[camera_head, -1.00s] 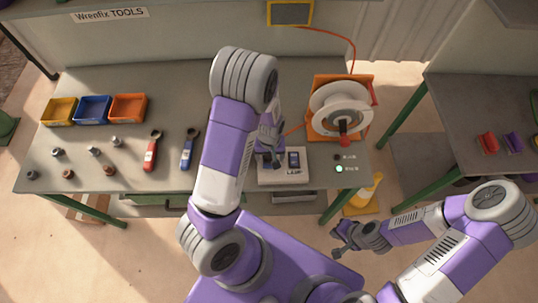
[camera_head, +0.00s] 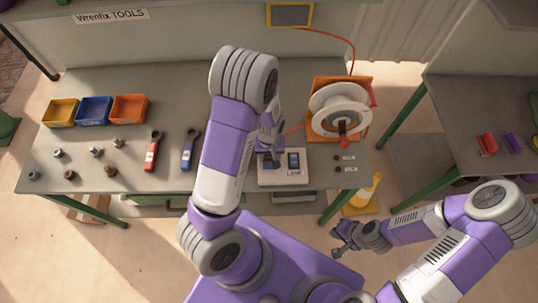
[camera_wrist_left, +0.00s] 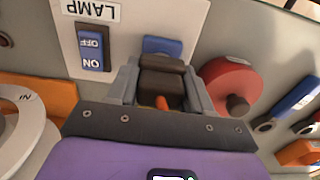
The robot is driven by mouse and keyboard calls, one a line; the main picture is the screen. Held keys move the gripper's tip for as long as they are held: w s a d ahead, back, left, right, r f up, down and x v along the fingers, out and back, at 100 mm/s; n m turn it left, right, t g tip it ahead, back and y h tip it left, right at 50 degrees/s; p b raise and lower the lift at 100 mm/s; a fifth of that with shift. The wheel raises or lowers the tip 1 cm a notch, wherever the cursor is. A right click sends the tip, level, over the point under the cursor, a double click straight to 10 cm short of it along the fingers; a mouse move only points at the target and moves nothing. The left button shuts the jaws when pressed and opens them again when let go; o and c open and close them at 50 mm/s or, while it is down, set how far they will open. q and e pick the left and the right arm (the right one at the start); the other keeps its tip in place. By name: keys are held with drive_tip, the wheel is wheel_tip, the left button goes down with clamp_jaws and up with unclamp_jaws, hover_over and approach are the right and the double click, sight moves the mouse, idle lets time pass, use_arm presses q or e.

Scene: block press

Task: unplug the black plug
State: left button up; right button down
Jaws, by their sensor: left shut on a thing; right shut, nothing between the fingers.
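The black plug (camera_wrist_left: 160,85) is between the fingers of my left gripper (camera_head: 268,158), which is shut on it. The gripper also shows in the left wrist view (camera_wrist_left: 161,78). An orange cord end (camera_wrist_left: 161,103) shows at the plug's back. A blue socket piece (camera_wrist_left: 163,47) shows just beyond the plug; I cannot tell whether the plug still touches it. The pale LAMP board (camera_head: 282,181) carries a blue-and-black OFF/ON rocker switch (camera_head: 293,161), also in the wrist view (camera_wrist_left: 92,47). My right gripper (camera_head: 340,244) is shut and empty, off the table's front edge.
An orange stand (camera_head: 317,124) with a white reel (camera_head: 341,108) stands right of the board. Two dark indicators (camera_head: 338,170) lie in front of it. A red disc (camera_wrist_left: 232,82) with a dark knob is right of my left gripper. Wrenches, nuts and bins fill the left.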

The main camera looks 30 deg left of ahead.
use_arm(q)
drive_tip(key=shift+r+p, duration=2.05)
drive_tip(key=shift+r, duration=0.5)
drive_tip(key=shift+f, duration=0.1)
